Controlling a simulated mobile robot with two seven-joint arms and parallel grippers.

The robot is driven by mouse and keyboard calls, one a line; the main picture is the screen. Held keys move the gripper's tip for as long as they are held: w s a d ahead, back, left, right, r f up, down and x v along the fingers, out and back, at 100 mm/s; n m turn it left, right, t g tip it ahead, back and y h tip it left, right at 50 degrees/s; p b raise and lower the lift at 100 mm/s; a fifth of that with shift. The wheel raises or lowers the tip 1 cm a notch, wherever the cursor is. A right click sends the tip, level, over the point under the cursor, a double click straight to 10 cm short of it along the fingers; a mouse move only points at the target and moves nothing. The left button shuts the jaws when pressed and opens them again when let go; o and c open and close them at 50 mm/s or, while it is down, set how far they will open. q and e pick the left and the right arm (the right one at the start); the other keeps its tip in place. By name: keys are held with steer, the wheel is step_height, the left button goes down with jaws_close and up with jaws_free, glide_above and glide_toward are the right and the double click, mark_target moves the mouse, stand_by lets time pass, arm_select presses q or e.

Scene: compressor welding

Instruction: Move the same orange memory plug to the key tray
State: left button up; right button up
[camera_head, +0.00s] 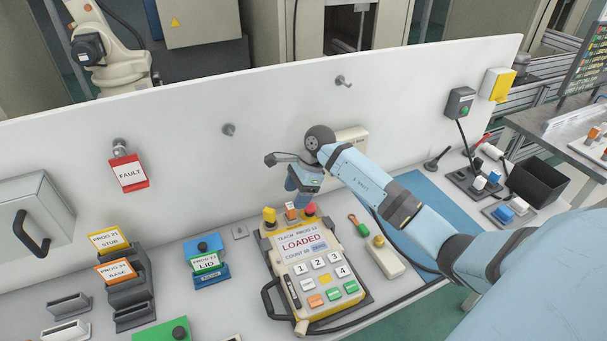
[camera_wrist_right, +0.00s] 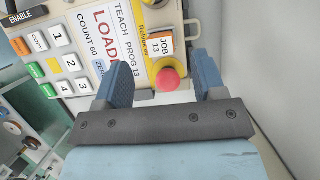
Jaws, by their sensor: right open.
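The orange-labelled plug (camera_head: 290,211) stands in the top edge of the teach pendant (camera_head: 308,262), between a yellow knob and a red button. In the right wrist view the plug (camera_wrist_right: 163,44) reads JOB 13. My right gripper (camera_head: 299,188) is over the pendant's top edge. In the wrist view its blue fingers (camera_wrist_right: 163,76) are apart, with the red button (camera_wrist_right: 168,80) showing between them and the plug just beyond. Nothing is held. I cannot tell which thing is the key tray. My left gripper is not in view.
A stepped holder (camera_head: 133,290) with STUB and BASE cards and a blue holder (camera_head: 208,270) with a LID card stand left of the pendant. A key with an orange tag (camera_head: 357,222) and a beige box (camera_head: 384,257) lie right. A white panel (camera_head: 180,150) rises behind.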

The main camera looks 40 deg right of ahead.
mark_target(290, 206)
steer(key=shift+p+x, duration=0.3)
steer(key=shift+x, duration=2.25)
jaws_close()
steer(key=c, duration=1)
jaws_free()
jaws_close()
steer(key=shift+r, duration=0.15)
steer(key=shift+r+p, duration=1)
steer(key=shift+r, duration=1.15)
